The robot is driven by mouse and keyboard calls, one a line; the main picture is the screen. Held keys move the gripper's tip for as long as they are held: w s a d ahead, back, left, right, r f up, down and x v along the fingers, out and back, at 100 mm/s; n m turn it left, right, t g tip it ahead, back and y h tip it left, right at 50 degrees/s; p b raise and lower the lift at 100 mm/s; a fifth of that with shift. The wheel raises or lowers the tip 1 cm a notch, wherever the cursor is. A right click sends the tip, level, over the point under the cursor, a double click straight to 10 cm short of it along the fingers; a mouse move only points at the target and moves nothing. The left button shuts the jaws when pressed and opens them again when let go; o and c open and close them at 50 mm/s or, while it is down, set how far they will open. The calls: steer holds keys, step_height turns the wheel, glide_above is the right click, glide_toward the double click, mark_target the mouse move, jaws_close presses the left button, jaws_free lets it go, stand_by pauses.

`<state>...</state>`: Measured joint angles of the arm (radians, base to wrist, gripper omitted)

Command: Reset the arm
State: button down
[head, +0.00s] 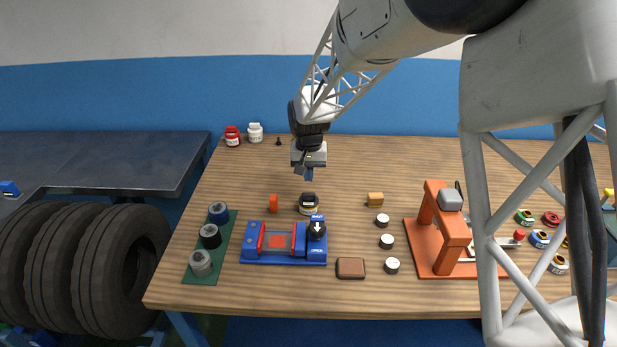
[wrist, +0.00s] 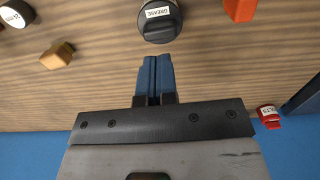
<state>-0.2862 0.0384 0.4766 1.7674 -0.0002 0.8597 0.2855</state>
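My gripper (head: 309,172) hangs above the far middle part of the wooden table (head: 350,175), pointing down. In the wrist view its two blue fingers (wrist: 155,75) lie side by side, pressed together with nothing visible between them. A dark-lidded jar labelled GREASE (wrist: 158,22) sits just beyond the fingertips in the wrist view, apart from them. In the head view this jar (head: 309,203) stands on the table below and slightly nearer than my gripper.
A blue vise-like fixture (head: 284,258), green strip with knobs (head: 228,240), orange press (head: 445,230), brown block (head: 350,268), tan block (head: 375,199), orange block (head: 273,203) and several white-topped cylinders (head: 386,241) stand around. Red (head: 232,136) and white (head: 255,132) jars are at the back left.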

steer(key=shift+r, duration=0.9)
steer(key=shift+s+d+r, duration=0.3)
steer(key=shift+r, duration=0.05)
steer(key=s+d+r+t, duration=0.1)
steer(key=s+d+r, duration=0.5)
steer(key=s, duration=0.3)
steer(key=s+d+r, duration=0.6)
steer(key=s+d, duration=0.1)
steer(key=s, duration=0.2)
steer(key=s+d, duration=0.3)
steer(key=s, duration=0.7)
steer(key=s+d+r+t, duration=0.1)
steer(key=s+d, duration=0.3)
steer(key=s, duration=0.7)
steer(key=shift+s+d+t, duration=0.15)
steer(key=shift+s+t, duration=0.15)
